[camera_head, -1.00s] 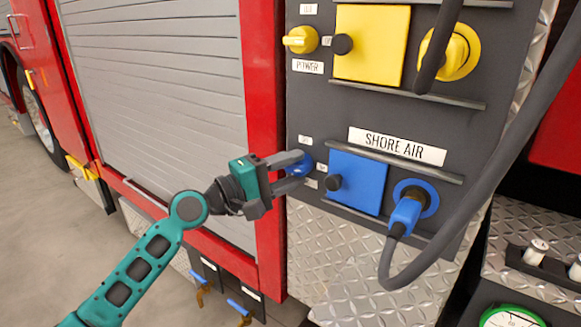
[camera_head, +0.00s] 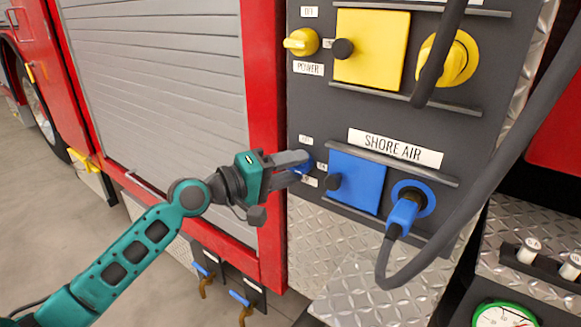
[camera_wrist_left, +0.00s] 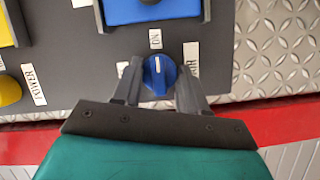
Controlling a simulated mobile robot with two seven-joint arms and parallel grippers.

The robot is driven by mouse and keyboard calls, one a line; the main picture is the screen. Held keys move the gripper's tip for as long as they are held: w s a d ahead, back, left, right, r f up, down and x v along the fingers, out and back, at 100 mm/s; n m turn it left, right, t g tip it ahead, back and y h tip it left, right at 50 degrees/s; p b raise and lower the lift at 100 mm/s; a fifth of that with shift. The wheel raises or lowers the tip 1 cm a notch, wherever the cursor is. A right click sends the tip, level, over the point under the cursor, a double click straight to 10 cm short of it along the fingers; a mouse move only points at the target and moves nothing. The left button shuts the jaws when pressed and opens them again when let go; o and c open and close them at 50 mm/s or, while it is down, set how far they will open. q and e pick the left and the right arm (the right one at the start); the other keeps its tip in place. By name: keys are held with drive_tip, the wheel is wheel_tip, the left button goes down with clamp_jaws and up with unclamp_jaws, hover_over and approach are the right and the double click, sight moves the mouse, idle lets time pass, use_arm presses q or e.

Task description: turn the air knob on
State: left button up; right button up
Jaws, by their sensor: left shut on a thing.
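The blue air knob (camera_wrist_left: 159,76) sits on the dark panel, left of the blue cover (camera_head: 356,182) under the SHORE AIR label (camera_head: 396,147). In the left wrist view its white mark points up towards the ON label (camera_wrist_left: 155,39). My left gripper (camera_head: 302,165) is shut on the knob, with one finger on each side of it in the wrist view (camera_wrist_left: 158,84). In the head view the fingers hide most of the knob (camera_head: 307,167). My right gripper is not in view.
A yellow power knob (camera_head: 301,42) and yellow cover (camera_head: 372,47) are above. A blue plug (camera_head: 403,213) with a thick dark cable (camera_head: 462,205) is at the right. A red post (camera_head: 267,120) and grey shutter (camera_head: 160,80) are at the left.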

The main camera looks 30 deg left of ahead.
use_arm(q)
drive_tip(key=o, duration=0.9)
drive_tip(key=shift+o, duration=0.7)
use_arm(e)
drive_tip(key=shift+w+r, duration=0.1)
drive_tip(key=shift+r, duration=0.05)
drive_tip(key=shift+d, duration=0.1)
use_arm(q)
drive_tip(key=shift+s+a, duration=0.3)
drive_tip(key=shift+s, duration=0.2)
drive_tip(key=b+v, duration=0.2)
drive_tip(key=v, duration=0.9)
drive_tip(key=shift+s, duration=0.4)
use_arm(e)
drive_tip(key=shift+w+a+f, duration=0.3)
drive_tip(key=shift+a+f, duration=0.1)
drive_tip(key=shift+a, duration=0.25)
use_arm(q)
drive_tip(key=shift+a+f, duration=0.1)
drive_tip(key=shift+a, duration=0.05)
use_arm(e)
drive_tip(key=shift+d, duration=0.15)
